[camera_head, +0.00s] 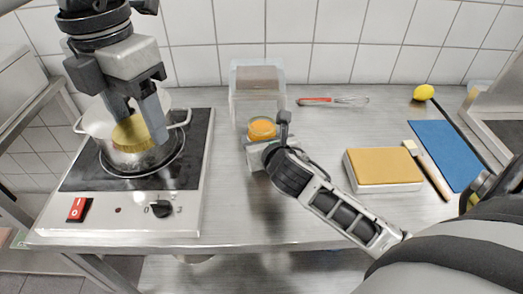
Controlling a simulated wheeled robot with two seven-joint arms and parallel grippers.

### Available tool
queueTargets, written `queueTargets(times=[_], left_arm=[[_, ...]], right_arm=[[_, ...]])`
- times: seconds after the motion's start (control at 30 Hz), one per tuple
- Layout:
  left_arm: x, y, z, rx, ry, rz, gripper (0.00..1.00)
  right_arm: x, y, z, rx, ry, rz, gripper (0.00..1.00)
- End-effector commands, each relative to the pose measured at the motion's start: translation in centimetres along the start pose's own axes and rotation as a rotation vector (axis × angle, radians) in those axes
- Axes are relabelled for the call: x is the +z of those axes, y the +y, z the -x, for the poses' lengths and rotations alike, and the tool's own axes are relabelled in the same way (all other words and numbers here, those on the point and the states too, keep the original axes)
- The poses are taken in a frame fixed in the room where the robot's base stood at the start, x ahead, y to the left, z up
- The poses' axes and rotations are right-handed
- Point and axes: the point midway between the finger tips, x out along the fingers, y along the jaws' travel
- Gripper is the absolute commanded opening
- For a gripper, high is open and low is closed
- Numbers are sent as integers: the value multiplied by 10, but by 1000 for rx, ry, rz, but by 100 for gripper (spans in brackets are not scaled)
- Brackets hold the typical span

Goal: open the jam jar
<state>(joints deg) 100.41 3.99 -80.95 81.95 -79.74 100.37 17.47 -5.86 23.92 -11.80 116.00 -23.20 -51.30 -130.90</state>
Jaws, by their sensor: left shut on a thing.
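The jam jar (262,131) stands right of the stove, its round top showing orange. My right gripper (264,148) is at the jar's near side, close against it. Its fingers are partly hidden, and I cannot tell whether they grip the jar. My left gripper (139,112) points down over the stove and is shut on a round gold lid (130,136). The lid is in front of or above the pot, apart from the jar.
A metal pot (97,122) stands on the hot plate (190,150). A clear container (258,80) is behind the jar. A whisk (340,101), lemon (423,92), yellow-topped box (384,167), brush (428,170) and blue mat (445,150) lie right. The front middle counter (245,215) is clear.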

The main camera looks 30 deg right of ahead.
Motion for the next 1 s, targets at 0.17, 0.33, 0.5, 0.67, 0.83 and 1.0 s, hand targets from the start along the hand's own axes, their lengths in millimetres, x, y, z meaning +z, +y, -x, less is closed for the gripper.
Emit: queueTargets(times=[0.17, 0.33, 0.5, 0.67, 0.83, 1.0], left_arm=[[0, 0, -4, 0, 0, 0, 29], [0, 0, -7, 0, 0, 0, 29], [0, 0, -7, 0, 0, 0, 29], [0, 0, -7, 0, 0, 0, 29], [0, 0, -7, 0, 0, 0, 29], [0, 0, -7, 0, 0, 0, 29]], right_arm=[[-8, -1, -13, -1, -3, -2, 0], [-29, -1, -21, -1, -2, -2, 0], [-31, -1, -22, 0, -6, 0, 0], [-31, -1, -22, 0, -6, 1, 0], [-36, -1, -23, -1, 0, 2, 78], [-36, -1, -22, -1, 0, 1, 83]])
